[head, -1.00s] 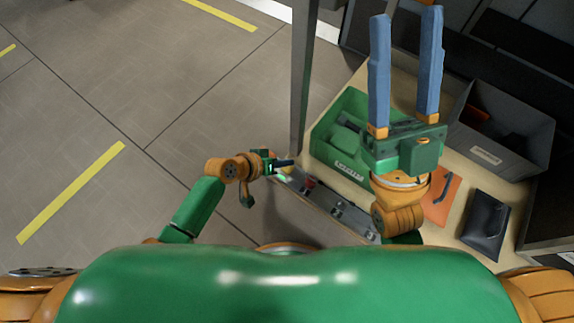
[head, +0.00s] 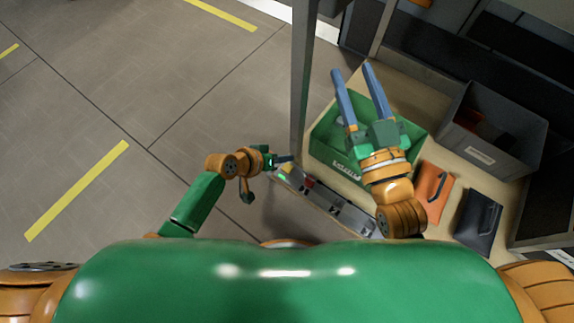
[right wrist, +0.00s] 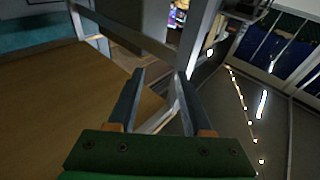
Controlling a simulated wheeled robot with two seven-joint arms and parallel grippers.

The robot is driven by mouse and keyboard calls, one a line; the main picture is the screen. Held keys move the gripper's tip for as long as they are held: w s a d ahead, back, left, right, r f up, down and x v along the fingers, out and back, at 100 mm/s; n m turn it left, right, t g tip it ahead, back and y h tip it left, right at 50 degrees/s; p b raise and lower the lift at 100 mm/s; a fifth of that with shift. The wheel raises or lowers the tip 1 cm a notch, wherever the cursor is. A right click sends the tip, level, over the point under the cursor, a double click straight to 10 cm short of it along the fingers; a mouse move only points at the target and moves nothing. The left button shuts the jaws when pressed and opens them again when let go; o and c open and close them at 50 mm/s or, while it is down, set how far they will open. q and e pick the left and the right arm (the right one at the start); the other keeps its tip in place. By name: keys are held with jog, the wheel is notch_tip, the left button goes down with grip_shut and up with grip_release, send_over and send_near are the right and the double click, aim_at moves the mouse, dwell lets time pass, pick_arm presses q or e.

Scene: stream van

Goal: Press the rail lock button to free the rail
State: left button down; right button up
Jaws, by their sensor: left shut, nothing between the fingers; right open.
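A grey control strip (head: 340,207) runs along the front edge of the wooden counter in the head view. A small green-lit spot (head: 282,177) and a yellow part (head: 287,168) show at its left end, with a red part (head: 308,183) beside them. I cannot tell which one is the rail lock button. My left gripper (head: 291,159) is shut and empty, its tips close to the strip's left end; contact cannot be told. My right gripper (head: 352,67) is open and empty above the green bin; its two fingers also show apart in the right wrist view (right wrist: 160,74).
The green bin (head: 345,160) and a grey bin (head: 490,155) stand on the wooden counter (head: 447,225). An orange pouch (head: 432,188) and a black pouch (head: 478,222) lie in front. A grey post (head: 301,80) rises beside my left gripper. The floor at left is clear.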

pick_arm(q)
jog(key=shift+r+p, duration=0.55)
jog(key=shift+r, duration=0.05)
jog(key=shift+r+p, duration=0.5)
jog(key=shift+p, duration=0.05)
pick_arm(e)
jog(key=s+d+f+g+h, duration=0.1)
jog(key=s+f+g, duration=0.1)
jog(key=f+g, duration=0.2)
jog(key=s+d+f+g+h, duration=0.1)
jog(key=f+g, duration=0.4)
jog(key=f, duration=0.6)
jog(key=shift+s+d+m+h, duration=0.4)
jog(key=shift+s+h, duration=0.05)
jog(key=shift+h, duration=0.05)
